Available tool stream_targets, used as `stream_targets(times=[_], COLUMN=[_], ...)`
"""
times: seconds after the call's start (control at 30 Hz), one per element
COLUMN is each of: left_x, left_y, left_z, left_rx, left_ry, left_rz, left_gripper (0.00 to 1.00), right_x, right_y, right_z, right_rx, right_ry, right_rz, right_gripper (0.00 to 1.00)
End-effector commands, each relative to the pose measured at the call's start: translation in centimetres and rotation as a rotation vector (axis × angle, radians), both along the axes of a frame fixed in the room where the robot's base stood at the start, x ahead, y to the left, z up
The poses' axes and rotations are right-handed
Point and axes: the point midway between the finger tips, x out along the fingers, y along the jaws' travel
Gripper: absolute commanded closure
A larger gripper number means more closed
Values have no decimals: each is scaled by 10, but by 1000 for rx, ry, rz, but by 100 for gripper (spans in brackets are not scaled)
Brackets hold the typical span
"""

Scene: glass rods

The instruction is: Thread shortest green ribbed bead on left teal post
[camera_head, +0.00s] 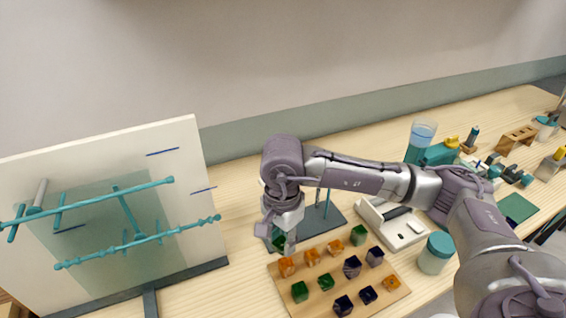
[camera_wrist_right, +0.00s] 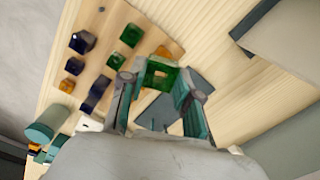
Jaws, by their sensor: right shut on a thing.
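My right gripper (camera_head: 283,240) is shut on a green bead (camera_head: 279,241), held above the back left corner of the wooden bead board (camera_head: 392,304). In the right wrist view the square green bead (camera_wrist_right: 160,73), with an opening, sits between the teal fingertips (camera_wrist_right: 160,86). Thin teal posts (camera_head: 327,204) stand on a dark grey base (camera_head: 336,223) just behind and right of the gripper; the arm partly hides them. Ribbing is too small to tell. My left gripper is not in view.
Several orange beads (camera_head: 311,257) and dark beads (camera_head: 343,305) share the board. A white panel with teal rods (camera_head: 140,238) stands at left. A white device (camera_head: 405,232) and a teal-lidded jar (camera_head: 436,254) stand at right. Bare table (camera_head: 240,225) lies between panel and base.

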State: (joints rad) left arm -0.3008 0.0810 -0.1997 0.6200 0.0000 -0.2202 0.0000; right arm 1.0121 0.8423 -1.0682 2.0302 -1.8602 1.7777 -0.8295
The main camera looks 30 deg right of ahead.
Motion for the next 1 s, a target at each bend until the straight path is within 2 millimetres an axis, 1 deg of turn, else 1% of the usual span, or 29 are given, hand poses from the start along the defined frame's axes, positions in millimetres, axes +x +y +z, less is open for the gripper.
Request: stream_targets(times=[0.03, 0.57, 1.0], left_x=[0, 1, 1], left_y=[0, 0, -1], left_z=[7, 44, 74], left_rx=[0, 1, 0], left_ry=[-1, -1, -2], left_rz=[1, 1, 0], left_gripper=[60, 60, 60], right_x=[6, 58, 97], right_y=[-1, -21, -44], right_z=[6, 29, 48], right_rx=[0, -5, -11], right_ry=[3, 20, 29], right_rz=[-114, -1375, -2421], right_gripper=[96, 96, 96])
